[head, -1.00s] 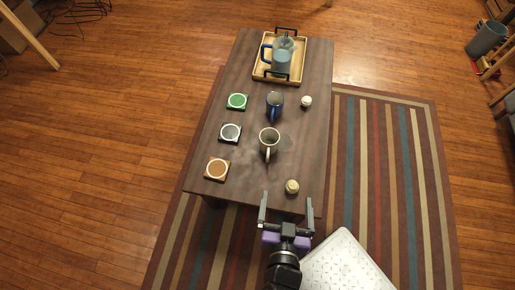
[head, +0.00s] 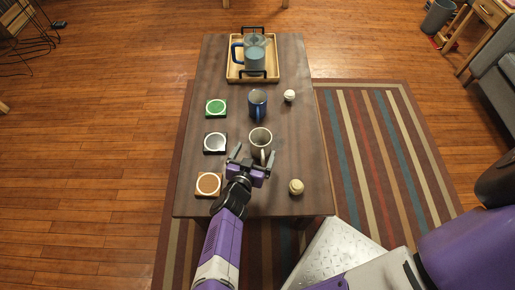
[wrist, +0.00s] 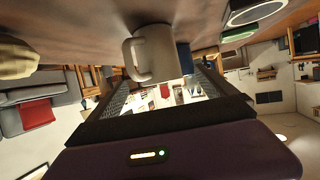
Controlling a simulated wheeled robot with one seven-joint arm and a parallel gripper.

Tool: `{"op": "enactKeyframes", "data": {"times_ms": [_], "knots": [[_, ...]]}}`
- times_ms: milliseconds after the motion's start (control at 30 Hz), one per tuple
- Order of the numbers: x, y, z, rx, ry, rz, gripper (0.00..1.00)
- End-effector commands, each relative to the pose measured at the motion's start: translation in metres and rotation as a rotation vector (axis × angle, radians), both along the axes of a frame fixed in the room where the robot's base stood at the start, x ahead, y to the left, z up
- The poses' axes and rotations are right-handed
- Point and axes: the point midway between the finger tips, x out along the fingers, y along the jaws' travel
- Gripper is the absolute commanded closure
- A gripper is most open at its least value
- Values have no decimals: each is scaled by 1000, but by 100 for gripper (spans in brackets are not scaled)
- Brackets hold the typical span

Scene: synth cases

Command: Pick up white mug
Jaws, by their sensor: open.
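The white mug (head: 260,139) stands upright on the dark wooden table (head: 295,140), with its handle towards me. My gripper (head: 252,157) is open and low at the near side of the mug, its fingers pointing at it. In the wrist view, which is upside down, the mug (wrist: 155,52) and its handle show just beyond the open fingers. The nearer finger tips look close to the mug; I cannot tell whether they touch it. Nothing is held.
A blue mug (head: 257,103) stands behind the white one. Green (head: 215,107), grey (head: 214,142) and brown (head: 208,184) coasters lie at left. Small pale round objects lie at right (head: 296,186) and farther back (head: 290,95). A wooden tray (head: 233,72) holds a pitcher (head: 256,55).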

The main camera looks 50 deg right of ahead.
Motion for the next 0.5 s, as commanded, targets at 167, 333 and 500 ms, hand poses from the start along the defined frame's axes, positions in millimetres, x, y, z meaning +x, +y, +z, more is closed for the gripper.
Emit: {"op": "enactKeyframes", "data": {"times_ms": [167, 333, 500], "knots": [[5, -16, -8, -1, 0, -1, 5], [12, -36, -20, -1, 0, -1, 5], [19, -52, -27, 0, -1, 0, 5]]}}
